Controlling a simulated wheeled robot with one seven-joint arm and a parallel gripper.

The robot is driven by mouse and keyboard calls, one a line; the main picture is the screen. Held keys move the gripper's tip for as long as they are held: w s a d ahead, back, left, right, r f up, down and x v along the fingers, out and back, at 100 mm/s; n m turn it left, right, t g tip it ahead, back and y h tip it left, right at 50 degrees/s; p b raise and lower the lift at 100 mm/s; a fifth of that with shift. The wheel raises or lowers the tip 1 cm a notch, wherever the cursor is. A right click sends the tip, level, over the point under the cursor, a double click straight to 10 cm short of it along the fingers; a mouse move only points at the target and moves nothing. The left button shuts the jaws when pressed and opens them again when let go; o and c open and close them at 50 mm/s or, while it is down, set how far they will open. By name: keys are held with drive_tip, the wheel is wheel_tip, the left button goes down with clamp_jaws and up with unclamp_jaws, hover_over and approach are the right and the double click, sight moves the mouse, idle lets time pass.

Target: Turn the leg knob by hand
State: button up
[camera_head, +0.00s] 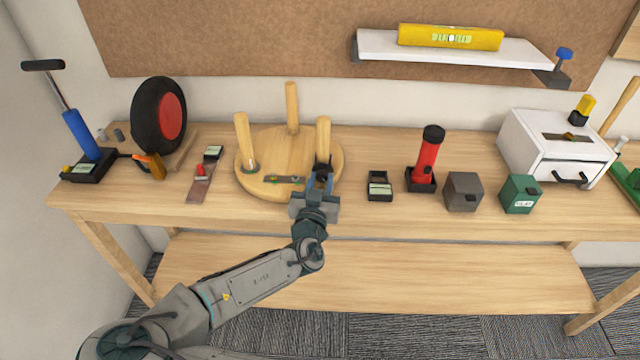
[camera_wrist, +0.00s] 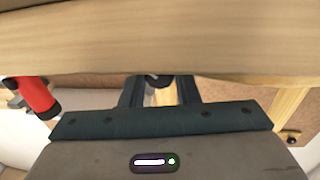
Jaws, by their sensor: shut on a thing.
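A round wooden stool (camera_head: 283,150) lies upside down on the workbench with three legs pointing up. My gripper (camera_head: 321,172) is at the foot of the stool's right front leg (camera_head: 323,135), fingers reaching in from the front. In the wrist view my gripper (camera_wrist: 160,92) has its two dark fingers close on either side of a small dark round part, which I take for the leg knob (camera_wrist: 158,80). The head view hides most of the knob behind the fingers. The pale leg shows between the fingers in the wrist view.
A wrench (camera_head: 284,179) lies on the stool's seat, left of my gripper. A small black box (camera_head: 379,186) and a red flashlight (camera_head: 428,158) in a black holder stand to the right. A red-handled scraper (camera_head: 202,175) and a wheel (camera_head: 160,115) are to the left.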

drive_tip(key=o, duration=0.9)
drive_tip(key=shift+o, duration=0.2)
drive_tip(key=shift+s+a+f, duration=0.1)
drive_tip(key=shift+s, duration=0.45)
drive_tip(key=s+a+p, duration=0.2)
drive_tip(key=s+p, duration=0.2)
drive_tip(key=s, duration=0.8)
drive_tip(key=shift+s+f, duration=0.15)
drive_tip(key=shift+s, duration=0.15)
